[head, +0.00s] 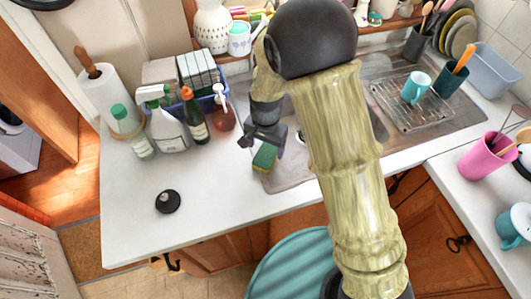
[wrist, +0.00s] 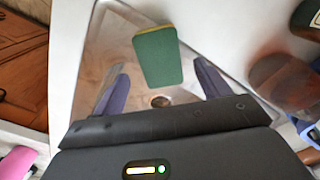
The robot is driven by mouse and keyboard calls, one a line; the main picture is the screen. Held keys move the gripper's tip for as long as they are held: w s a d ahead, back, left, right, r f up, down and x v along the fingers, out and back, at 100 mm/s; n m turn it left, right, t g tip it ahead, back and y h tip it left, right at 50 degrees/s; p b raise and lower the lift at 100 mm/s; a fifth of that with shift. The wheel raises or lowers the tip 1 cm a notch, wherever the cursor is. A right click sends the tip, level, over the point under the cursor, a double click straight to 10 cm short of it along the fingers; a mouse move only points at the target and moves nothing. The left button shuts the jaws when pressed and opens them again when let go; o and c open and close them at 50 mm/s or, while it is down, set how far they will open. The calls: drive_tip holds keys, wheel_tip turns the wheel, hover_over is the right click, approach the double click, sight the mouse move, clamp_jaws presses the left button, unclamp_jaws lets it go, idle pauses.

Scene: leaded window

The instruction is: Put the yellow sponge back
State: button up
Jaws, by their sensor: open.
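The sponge (head: 264,158) shows a green face with a thin yellow edge. In the head view it is at the left end of the sink (head: 288,172), just below my gripper (head: 263,140). In the wrist view the sponge (wrist: 158,57) lies beyond the hand, in line with the gap between the two fingers. The fingers are spread apart with nothing clamped between them. Whether the sponge touches the sink's rim or floor is hard to tell. The drain (wrist: 160,101) shows just on the near side of the sponge.
Left of the sink stand a spray bottle (head: 168,125), a dark bottle (head: 195,117), a reddish-brown pump bottle (head: 223,116) and a blue crate (head: 233,101). A black round object (head: 168,201) lies on the white counter (head: 215,185). A drying rack (head: 405,112) is right of my arm. The front counter is mostly clear.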

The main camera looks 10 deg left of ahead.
sight(266, 155)
wheel_tip(266, 155, up, 7)
drive_tip(key=shift+b, duration=0.45)
drive_tip(key=shift+f, duration=0.1)
idle(0.4)
drive_tip(key=s+d+r+n+t, duration=0.1)
drive_tip(key=s+d, duration=0.1)
drive_tip(key=d, duration=0.6)
drive_tip(key=s+d+r, duration=0.2)
drive_tip(key=d, duration=0.7)
drive_tip(key=s+d+r+n+t, duration=0.1)
drive_tip(key=s+d, duration=0.2)
drive_tip(key=d, duration=0.5)
drive_tip(key=shift+d+r+n+t, duration=0.3)
drive_tip(key=shift+d+r, duration=0.05)
drive_tip(key=shift+r, duration=0.05)
